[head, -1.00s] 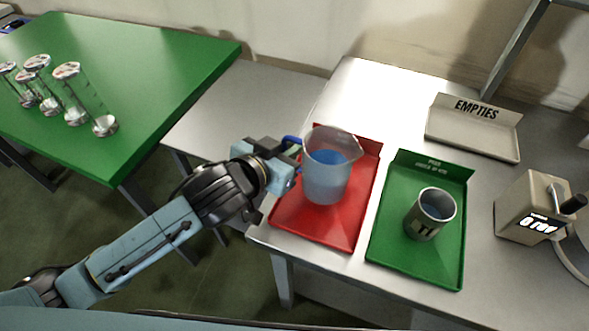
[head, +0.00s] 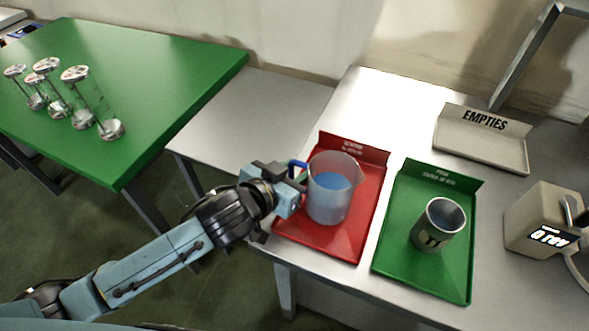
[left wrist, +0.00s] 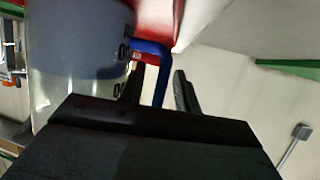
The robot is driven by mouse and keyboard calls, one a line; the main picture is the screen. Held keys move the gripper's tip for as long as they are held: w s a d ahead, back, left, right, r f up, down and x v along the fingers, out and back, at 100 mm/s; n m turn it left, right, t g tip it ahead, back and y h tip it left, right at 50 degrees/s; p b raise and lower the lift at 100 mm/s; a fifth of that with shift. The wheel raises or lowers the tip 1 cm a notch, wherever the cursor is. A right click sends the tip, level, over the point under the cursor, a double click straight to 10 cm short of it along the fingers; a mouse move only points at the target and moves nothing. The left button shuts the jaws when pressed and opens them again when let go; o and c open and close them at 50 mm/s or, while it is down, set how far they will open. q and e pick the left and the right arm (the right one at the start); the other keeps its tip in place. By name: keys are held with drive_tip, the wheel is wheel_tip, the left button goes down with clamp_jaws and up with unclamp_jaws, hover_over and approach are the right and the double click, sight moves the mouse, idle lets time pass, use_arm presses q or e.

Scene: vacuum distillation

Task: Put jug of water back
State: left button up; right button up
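The jug of water (head: 332,200) is a clear beaker with blue liquid and a blue handle (left wrist: 163,75). It stands upright on the red tray (head: 342,244) in the head view. My left gripper (head: 298,190) is at the jug's left side. In the left wrist view its two dark fingers (left wrist: 161,88) sit on either side of the handle, with narrow gaps showing, so it looks open around the handle. The jug wall fills the left of that view. My right gripper is not in view.
A green tray (head: 395,262) with a metal cup (head: 440,226) is just right of the red tray. An EMPTIES tray (head: 482,150) is behind, and a beige device with a display (head: 548,222) at far right. Glass vessels (head: 80,98) stand on the green table at left.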

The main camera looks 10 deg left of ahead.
use_arm(q)
drive_tip(key=shift+r, duration=0.1)
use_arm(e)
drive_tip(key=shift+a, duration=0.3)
